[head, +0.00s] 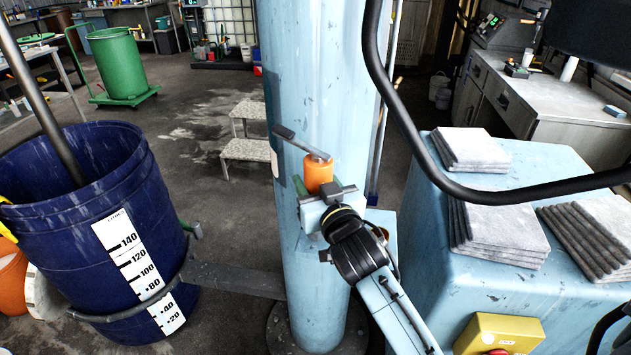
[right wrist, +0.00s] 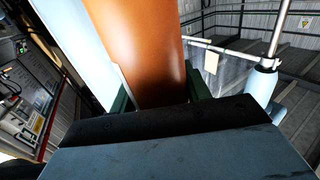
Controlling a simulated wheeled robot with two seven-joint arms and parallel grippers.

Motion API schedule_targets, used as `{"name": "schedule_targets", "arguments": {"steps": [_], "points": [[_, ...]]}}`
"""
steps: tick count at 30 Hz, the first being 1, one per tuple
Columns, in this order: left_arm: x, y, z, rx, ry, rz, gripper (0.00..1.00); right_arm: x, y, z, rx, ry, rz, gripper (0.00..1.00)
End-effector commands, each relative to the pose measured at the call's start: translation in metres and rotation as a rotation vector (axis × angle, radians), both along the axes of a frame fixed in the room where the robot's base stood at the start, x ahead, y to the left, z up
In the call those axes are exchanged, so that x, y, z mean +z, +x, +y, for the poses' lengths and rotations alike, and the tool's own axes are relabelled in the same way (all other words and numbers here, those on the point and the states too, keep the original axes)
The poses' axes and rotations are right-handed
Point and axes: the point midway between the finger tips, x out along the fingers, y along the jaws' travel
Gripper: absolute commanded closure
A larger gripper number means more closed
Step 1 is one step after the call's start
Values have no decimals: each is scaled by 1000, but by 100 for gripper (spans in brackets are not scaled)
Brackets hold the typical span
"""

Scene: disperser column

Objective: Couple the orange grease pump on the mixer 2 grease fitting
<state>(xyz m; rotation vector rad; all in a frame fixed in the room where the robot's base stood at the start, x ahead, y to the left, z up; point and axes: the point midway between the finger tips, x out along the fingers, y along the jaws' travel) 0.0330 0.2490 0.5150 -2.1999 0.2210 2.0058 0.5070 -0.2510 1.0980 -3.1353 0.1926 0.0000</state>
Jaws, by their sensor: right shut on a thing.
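The orange grease pump (head: 318,174) has an orange body and a grey lever on top that points up and left. It is in front of the light blue column (head: 318,80) in the head view. My right gripper (head: 330,194) is shut on the pump's lower body. In the right wrist view the orange body (right wrist: 140,45) rises between the fingers of my right gripper (right wrist: 155,98). The grease fitting cannot be made out. Whether the pump touches the column cannot be told. My left gripper is not in view.
A large blue drum (head: 75,220) with a scale stands on the left, held by a grey arm (head: 235,280). A light blue cabinet (head: 410,270) with folded grey cloths (head: 500,225) is on the right. A black curved tube (head: 430,165) crosses the right side. A step stool (head: 245,150) stands behind.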

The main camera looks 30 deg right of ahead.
Motion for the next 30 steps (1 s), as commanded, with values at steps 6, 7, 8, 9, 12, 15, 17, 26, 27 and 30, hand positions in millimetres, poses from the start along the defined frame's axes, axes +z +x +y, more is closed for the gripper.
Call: {"name": "schedule_targets", "arguments": {"steps": [6, 7, 8, 9, 12, 15, 17, 26, 27, 30], "points": [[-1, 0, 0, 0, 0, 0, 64, 0, 0, 0, 1, 0, -8, 75], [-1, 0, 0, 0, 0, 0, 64, 0, 0, 0, 1, 0, -7, 75], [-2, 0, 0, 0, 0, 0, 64, 0, 0, 0, 1, 0, -7, 75], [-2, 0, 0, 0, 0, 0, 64, -1, 0, 0, 1, 0, -7, 75], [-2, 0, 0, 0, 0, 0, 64, -2, 0, 0, 1, 0, -7, 75], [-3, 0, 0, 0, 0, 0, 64, -3, 0, 0, 0, 0, -7, 75], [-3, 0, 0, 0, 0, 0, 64, -3, 0, 0, 0, 0, -7, 75], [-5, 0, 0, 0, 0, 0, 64, -7, 0, 0, 0, 0, -7, 75], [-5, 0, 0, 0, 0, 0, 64, -7, 0, 0, 0, 0, -7, 75], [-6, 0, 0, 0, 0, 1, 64, -8, 0, 0, 0, 0, -7, 75]]}}
